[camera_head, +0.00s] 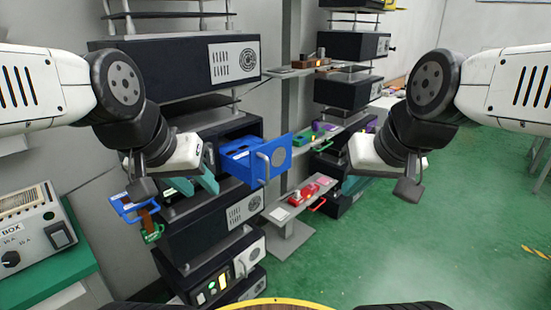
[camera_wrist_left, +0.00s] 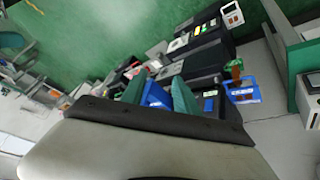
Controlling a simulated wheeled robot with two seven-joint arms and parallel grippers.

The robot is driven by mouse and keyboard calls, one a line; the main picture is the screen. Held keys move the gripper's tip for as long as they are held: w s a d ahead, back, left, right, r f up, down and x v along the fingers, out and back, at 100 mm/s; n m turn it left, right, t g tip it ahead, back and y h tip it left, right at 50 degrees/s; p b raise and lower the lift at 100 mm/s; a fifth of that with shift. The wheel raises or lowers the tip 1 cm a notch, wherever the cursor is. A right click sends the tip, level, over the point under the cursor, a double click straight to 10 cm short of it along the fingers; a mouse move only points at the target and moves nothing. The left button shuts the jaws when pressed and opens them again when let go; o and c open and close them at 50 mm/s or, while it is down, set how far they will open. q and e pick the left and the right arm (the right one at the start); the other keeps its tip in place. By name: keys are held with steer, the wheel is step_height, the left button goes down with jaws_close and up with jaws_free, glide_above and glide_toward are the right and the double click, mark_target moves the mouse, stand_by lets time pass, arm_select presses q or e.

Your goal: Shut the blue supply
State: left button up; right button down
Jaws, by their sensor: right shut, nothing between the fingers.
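The blue supply (camera_head: 257,160) is a box with a grey handle on its front, and it stands out of a black rack housing like a pulled-out drawer. My left gripper (camera_head: 206,171) is just left of the blue supply in the head view, its teal fingers apart. In the left wrist view, blue (camera_wrist_left: 156,96) shows between and beyond the open fingers of my left gripper (camera_wrist_left: 160,94); I cannot tell whether they touch it. My right gripper (camera_head: 353,184) is shut and empty, to the right of the blue supply and apart from it.
A smaller blue fixture (camera_head: 132,207) with a brown lever and a green one (camera_head: 153,232) stick out at the rack's left. A red fixture (camera_head: 308,193) sits on a grey shelf at right. A grey box (camera_head: 30,232) stands on a green bench. Floor at right is clear.

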stand_by(0.4)
arm_select(q)
steer(key=c, duration=0.3)
steer(key=shift+w, duration=0.45)
steer(key=c, duration=0.4)
steer(key=shift+m+g, duration=0.5)
steer(key=shift+m, duration=0.2)
steer(key=w, duration=0.2)
steer(key=w+d, duration=0.1)
steer(key=w, duration=0.2)
steer(key=w+d, duration=0.1)
steer(key=w, duration=0.2)
steer(key=shift+f, duration=0.25)
jaws_close()
steer(key=w+d+f+m+y, duration=0.1)
steer(key=w+d+f, duration=0.15)
steer(key=w, duration=0.25)
steer(key=w+d+f+m, duration=0.1)
steer(key=w+d, duration=0.2)
steer(key=w, duration=0.2)
steer(key=m+t+y, duration=0.2)
steer(key=m, duration=0.1)
glide_toward(279, 164)
step_height(279, 164, down, 3)
steer(key=d, duration=0.2)
steer(key=shift+w+a+f, duration=0.15)
steer(key=shift+w+a, duration=0.45)
steer(key=shift+w+a+f, duration=0.2)
steer(key=shift+w+a, duration=0.4)
